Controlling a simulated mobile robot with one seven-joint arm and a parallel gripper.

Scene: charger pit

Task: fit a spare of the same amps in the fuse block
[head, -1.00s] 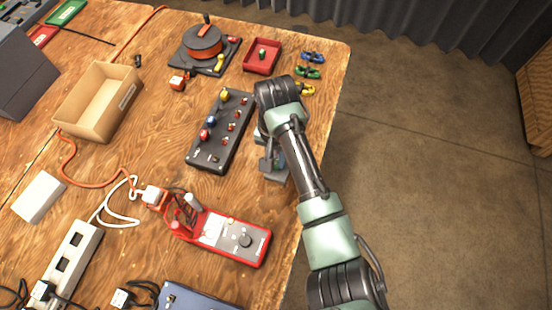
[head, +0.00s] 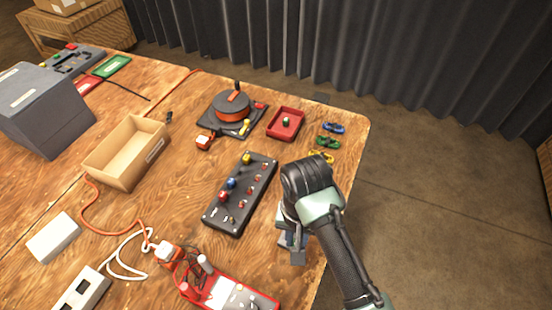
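A black block (head: 239,205) lies on the wooden table in the head view. It has a row of larger yellow, blue and red pieces and a row of small red ones; I take it for the fuse block. Amp markings are too small to read.
Blue (head: 333,128), green (head: 328,142) and yellow (head: 320,157) pieces lie near the right edge. A black base with an orange drum (head: 232,106) stands behind. A cardboard box (head: 125,152) is left; a red meter (head: 232,296) and cables lie in front.

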